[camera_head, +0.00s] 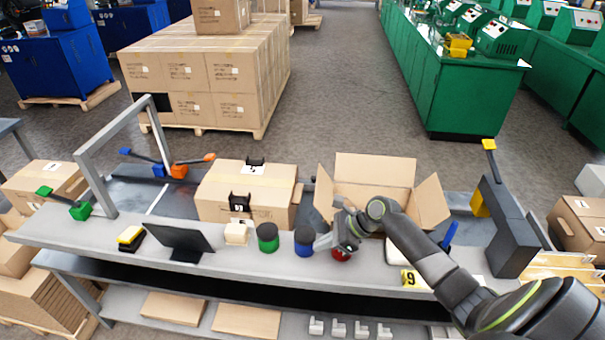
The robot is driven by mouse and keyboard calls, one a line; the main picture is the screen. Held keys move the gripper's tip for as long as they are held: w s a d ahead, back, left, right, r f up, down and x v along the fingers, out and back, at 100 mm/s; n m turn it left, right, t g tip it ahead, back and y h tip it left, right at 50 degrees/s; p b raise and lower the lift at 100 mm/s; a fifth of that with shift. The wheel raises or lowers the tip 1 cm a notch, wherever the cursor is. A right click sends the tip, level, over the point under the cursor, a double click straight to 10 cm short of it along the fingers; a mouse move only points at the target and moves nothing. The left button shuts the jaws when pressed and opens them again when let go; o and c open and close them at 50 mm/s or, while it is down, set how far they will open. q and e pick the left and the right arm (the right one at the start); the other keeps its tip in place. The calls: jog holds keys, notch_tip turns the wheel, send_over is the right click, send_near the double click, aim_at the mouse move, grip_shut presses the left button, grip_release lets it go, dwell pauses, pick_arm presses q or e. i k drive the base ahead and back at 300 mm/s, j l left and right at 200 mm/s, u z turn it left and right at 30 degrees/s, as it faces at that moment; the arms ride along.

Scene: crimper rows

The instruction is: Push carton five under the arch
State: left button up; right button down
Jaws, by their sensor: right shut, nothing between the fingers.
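A closed brown carton (230,205) stands on the bench, left of the middle. A white label on its top seems to read 5, but it is small. Black clips show at its far edge and front face. The grey arch (85,165) stands to the left of the carton, over the bench, with a gap between them. The carton is outside the arch. My right gripper (335,243) is shut and empty, low over the front ledge, right of the carton and close to a red-topped jar (341,255). My left gripper is not in view.
An open carton (375,170) stands behind my right gripper.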

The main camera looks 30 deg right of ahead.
aim_at(275, 190)
jog(key=i+l, duration=0.85)
jog(key=i, duration=0.05)
